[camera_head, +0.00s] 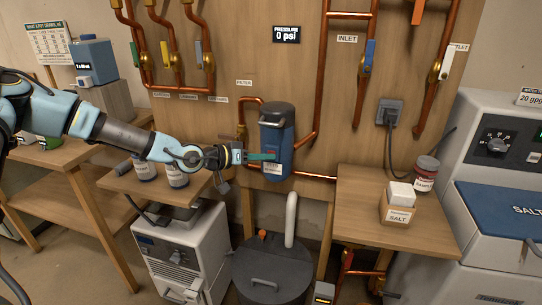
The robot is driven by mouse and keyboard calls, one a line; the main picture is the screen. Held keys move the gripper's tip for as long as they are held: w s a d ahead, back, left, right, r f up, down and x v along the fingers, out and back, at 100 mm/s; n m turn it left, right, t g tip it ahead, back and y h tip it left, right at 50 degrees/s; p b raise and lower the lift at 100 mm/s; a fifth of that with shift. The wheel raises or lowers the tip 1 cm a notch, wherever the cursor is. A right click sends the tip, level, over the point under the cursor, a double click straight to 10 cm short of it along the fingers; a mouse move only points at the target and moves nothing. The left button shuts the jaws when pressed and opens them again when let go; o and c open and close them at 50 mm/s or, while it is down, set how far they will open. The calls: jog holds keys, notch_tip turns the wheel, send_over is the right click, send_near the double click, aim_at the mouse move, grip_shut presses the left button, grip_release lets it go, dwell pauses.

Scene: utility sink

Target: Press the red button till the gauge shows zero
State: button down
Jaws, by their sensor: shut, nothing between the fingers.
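The pressure gauge (286,34) is a dark display high on the wooden wall panel, and it reads 0 psi. Below it hangs a blue filter housing (277,135) with a dark cap and a label low on its front. My gripper (274,156) is shut and empty, with its teal fingertips at the front of the housing. Whether the tips touch it I cannot tell. A small reddish patch shows beside the fingertips; the red button itself is too small or covered to make out clearly.
Copper pipes (320,80) run up the panel right of the filter. A dark lidded tank (270,275) with a pale pipe stands below. A wooden table (400,235) at right holds a salt box (398,205) and a jar (425,175). Jars stand on the left table.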

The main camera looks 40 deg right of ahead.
jog(key=shift+s+a, duration=0.4)
jog(key=shift+a, duration=0.25)
jog(key=shift+s+a, duration=0.45)
jog(key=shift+a, duration=0.25)
jog(key=shift+s+a, duration=0.45)
jog(key=shift+a, duration=0.25)
jog(key=shift+s+a, duration=0.45)
jog(key=shift+a, duration=0.25)
